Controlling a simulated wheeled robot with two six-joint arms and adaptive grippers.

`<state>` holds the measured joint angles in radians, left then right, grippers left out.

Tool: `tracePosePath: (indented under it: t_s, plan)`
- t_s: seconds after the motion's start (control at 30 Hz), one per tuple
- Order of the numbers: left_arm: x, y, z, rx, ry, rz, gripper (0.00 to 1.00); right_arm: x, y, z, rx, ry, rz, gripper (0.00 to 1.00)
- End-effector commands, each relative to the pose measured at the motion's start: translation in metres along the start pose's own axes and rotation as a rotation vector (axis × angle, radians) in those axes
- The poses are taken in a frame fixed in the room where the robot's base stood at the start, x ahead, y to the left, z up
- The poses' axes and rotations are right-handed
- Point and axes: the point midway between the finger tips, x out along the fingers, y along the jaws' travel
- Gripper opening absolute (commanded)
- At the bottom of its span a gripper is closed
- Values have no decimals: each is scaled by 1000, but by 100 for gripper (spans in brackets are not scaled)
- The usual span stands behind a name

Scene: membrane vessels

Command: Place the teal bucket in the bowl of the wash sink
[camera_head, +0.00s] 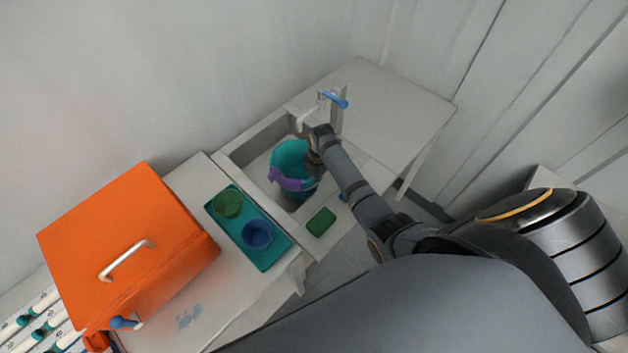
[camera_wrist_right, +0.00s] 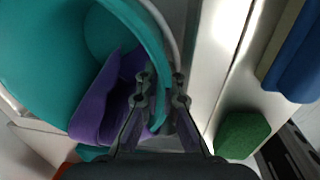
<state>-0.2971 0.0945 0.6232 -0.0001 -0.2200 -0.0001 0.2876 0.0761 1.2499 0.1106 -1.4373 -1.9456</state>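The teal bucket (camera_head: 290,157) is within the basin of the wash sink (camera_head: 258,143), with a purple cloth (camera_head: 284,180) draped over its near rim. Whether its base touches the basin floor is hidden. My right gripper (camera_head: 315,157) is at the bucket's right rim. In the right wrist view, the fingers of the right gripper (camera_wrist_right: 160,90) are close together with the rim of the teal bucket (camera_wrist_right: 40,60) between them, and the purple cloth (camera_wrist_right: 103,105) is just to the left. My left gripper is not in view.
A blue-handled tap (camera_head: 335,100) stands behind the sink. A green sponge (camera_head: 321,222) lies on the sink's front edge. To the left are a teal tray (camera_head: 268,260) with green and blue cups and a large orange box (camera_head: 130,250). The counter right of the tap is clear.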

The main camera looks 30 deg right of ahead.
Motion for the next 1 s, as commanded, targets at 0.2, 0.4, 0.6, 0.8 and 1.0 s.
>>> tracePosePath:
  t_s: [0.2,0.4,0.6,0.8,1.0]
  plan:
    - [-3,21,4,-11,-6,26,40,28,-3,-1,-1,1,0,0]
    - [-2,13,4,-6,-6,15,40,29,-3,-1,-1,0,1,0]
    - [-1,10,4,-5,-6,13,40,32,-4,-1,-1,1,-1,13]
    - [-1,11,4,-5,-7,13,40,32,-4,-1,-1,1,-1,15]
    - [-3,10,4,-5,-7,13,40,24,-3,0,-1,0,0,15]
